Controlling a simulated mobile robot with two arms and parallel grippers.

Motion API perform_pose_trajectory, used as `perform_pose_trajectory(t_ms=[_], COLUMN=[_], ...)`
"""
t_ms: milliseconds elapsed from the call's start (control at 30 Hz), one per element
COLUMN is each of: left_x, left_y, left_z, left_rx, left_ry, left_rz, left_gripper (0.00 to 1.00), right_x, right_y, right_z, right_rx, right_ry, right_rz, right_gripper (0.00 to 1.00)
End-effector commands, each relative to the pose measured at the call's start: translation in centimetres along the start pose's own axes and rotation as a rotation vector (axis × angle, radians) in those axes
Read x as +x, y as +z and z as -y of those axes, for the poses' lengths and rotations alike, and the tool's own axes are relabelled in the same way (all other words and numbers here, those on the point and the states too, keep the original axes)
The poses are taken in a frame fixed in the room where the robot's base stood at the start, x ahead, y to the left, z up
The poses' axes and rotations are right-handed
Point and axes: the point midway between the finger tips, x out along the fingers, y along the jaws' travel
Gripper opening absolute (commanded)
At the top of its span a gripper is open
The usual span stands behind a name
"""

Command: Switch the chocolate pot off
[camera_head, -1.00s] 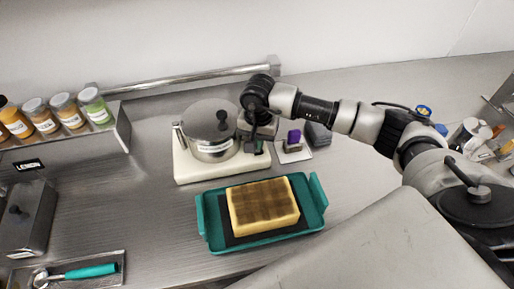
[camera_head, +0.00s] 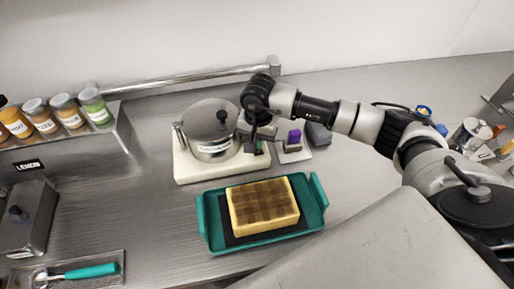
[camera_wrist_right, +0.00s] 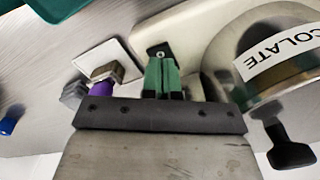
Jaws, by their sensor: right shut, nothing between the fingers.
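The chocolate pot (camera_head: 210,132) is a lidded steel pot on a cream base (camera_head: 195,173). Its label, partly readable as "COLATE", shows in the right wrist view (camera_wrist_right: 280,50). My right gripper (camera_head: 257,150) is shut and empty, pointing down at the right end of the base, beside the pot. In the right wrist view its narrow green fingers (camera_wrist_right: 161,70) lie side by side over a small dark plate (camera_wrist_right: 157,50) on the base. The fingers hide most of this plate. I cannot tell whether they touch it or how a switch there is set. My left gripper is out of view.
A teal tray (camera_head: 212,229) with a waffle-like block (camera_head: 262,205) stands in front. A purple-topped piece (camera_head: 294,138) stands on a white plate just right of the base. Labelled jars (camera_head: 66,108) line a shelf at left. A teal-handled scoop (camera_head: 90,271) lies front left.

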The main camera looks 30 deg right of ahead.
Motion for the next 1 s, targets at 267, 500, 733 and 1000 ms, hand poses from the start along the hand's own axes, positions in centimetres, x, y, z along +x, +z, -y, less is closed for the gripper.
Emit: perform_pose_trajectory(t_ms=[267,500,733,1000], left_x=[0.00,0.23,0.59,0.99], left_y=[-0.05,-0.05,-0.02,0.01], left_z=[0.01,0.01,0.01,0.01], left_rx=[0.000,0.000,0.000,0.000], left_ry=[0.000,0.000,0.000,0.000], left_rz=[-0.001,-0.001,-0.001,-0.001], left_gripper=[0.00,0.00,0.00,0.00], right_x=[0.00,0.23,0.58,0.98], right_y=[0.00,0.00,-0.01,-0.01], right_z=[0.00,0.00,0.00,0.01], right_rx=[0.000,0.000,0.000,0.000], right_ry=[0.000,0.000,0.000,0.000], right_rz=[0.000,0.000,0.000,0.000], right_gripper=[0.00,0.00,0.00,0.00])
